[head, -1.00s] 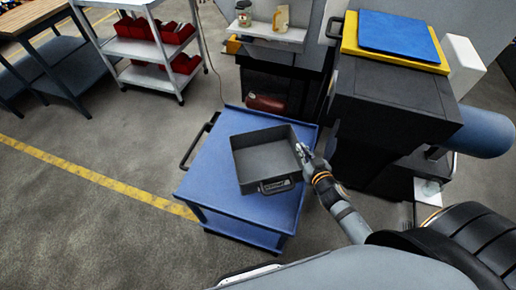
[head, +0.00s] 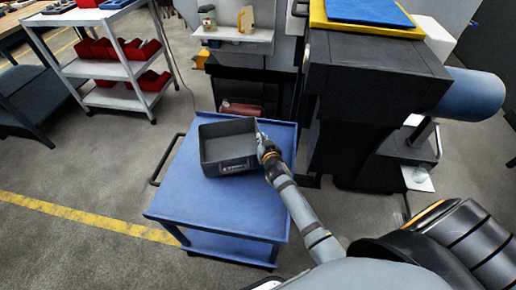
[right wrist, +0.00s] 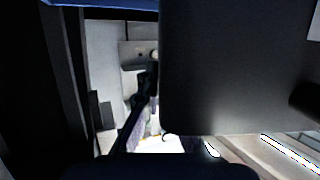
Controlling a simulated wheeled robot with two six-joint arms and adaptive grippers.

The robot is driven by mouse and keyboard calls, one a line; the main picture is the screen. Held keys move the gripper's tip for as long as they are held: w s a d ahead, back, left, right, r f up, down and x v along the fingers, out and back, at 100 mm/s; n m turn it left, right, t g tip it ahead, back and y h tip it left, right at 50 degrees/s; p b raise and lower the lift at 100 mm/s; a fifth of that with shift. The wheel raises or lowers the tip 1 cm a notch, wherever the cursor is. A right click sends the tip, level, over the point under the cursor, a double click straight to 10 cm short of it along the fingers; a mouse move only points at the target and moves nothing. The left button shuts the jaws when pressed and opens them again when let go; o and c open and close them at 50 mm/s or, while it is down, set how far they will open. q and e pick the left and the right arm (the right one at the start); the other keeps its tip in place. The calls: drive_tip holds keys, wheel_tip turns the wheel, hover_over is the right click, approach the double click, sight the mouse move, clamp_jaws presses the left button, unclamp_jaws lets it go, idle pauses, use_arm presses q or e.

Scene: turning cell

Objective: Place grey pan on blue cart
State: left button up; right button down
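The grey pan (head: 229,167), an open rectangular box with a handle on its near side, is over the far half of the blue cart's top (head: 205,200). It looks level, but I cannot tell whether it rests on the top or hangs just above it. My right gripper (head: 264,148) is at the pan's right wall and appears shut on its rim; the fingertips are partly hidden. In the right wrist view, a large dark panel (right wrist: 235,70), apparently the pan's wall, fills much of the right side. My left gripper is not in view.
A black machine (head: 370,90) stands close to the right of the cart. A shelf (head: 232,34) with small containers is behind it. A white rack (head: 110,68) with red bins stands at the back left. The cart's near half is clear, and its handle (head: 165,160) is on the left.

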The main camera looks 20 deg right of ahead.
wheel_tip(320, 180, down, 3)
drive_tip(key=shift+f+b, duration=0.2)
drive_tip(key=shift+b, duration=0.65)
drive_tip(key=shift+f, duration=0.1)
drive_tip(key=shift+f, duration=0.15)
drive_tip(key=c, duration=1.5)
unclamp_jaws()
